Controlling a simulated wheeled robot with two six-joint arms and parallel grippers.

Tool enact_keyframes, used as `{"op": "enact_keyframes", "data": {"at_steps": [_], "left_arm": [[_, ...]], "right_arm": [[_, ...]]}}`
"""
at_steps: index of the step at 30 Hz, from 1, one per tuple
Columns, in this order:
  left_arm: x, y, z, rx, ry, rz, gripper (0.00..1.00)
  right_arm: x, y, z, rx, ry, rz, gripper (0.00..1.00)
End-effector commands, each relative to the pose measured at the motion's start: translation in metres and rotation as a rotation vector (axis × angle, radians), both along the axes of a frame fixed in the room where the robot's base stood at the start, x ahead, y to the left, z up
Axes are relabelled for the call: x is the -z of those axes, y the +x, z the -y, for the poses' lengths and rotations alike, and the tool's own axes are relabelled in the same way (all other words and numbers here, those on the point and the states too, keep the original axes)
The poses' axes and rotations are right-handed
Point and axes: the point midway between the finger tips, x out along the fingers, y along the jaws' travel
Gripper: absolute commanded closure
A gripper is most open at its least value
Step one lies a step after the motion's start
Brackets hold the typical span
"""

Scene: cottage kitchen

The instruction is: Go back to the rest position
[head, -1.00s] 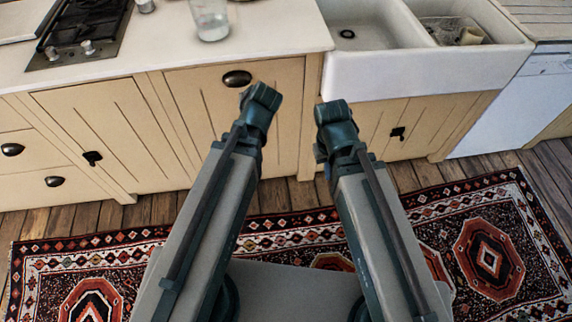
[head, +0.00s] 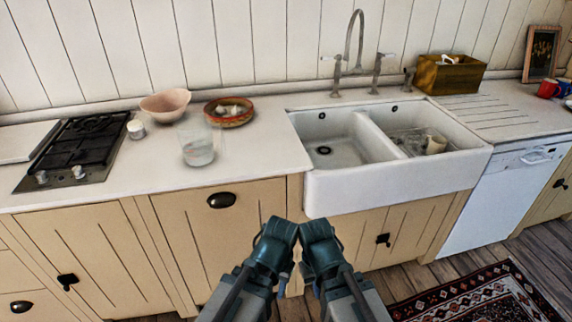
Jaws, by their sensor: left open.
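My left gripper (head: 283,281) hangs at the bottom centre of the head view, under the dark teal wrist of my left arm. It is open, and I see nothing held in it. My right gripper (head: 316,288) is close beside it on the right, mostly hidden by its own wrist, so its jaws cannot be made out. The two wrists are side by side and nearly touch in the picture. Both arms are in front of the cream cabinets, below the level of the countertop (head: 255,165).
A white double sink (head: 400,190) is ahead, with a cup (head: 436,144) in its right basin. A glass (head: 198,150), a pink bowl (head: 165,104), a patterned bowl (head: 229,112) and a hob (head: 84,145) are on the left counter. A patterned rug (head: 480,300) lies at lower right.

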Motion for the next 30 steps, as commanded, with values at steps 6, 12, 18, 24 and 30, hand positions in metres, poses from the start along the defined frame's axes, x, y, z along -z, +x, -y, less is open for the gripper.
{"op": "enact_keyframes", "data": {"at_steps": [6, 12, 18, 24, 30], "left_arm": [[-0.063, 0.0, 0.0, -0.001, 0.001, 0.001, 0.58], [-0.103, 0.0, 0.0, -0.002, 0.001, 0.001, 0.58], [-0.101, 0.0, 0.0, -0.002, 0.001, 0.001, 0.58], [-0.101, 0.0, 0.0, -0.002, 0.001, 0.001, 0.58], [-0.101, 0.0, 0.0, -0.002, 0.001, 0.001, 0.58]], "right_arm": [[-0.063, 0.0, 0.0, 0.0, 0.0, 0.0, 1.0], [-0.103, 0.0, 0.0, 0.001, 0.0, 0.0, 1.0], [-0.101, 0.0, 0.0, 0.001, 0.0, 0.0, 1.0], [-0.101, 0.0, 0.0, 0.001, 0.0, 0.0, 1.0], [-0.101, 0.0, 0.0, 0.001, 0.0, 0.0, 1.0]]}}
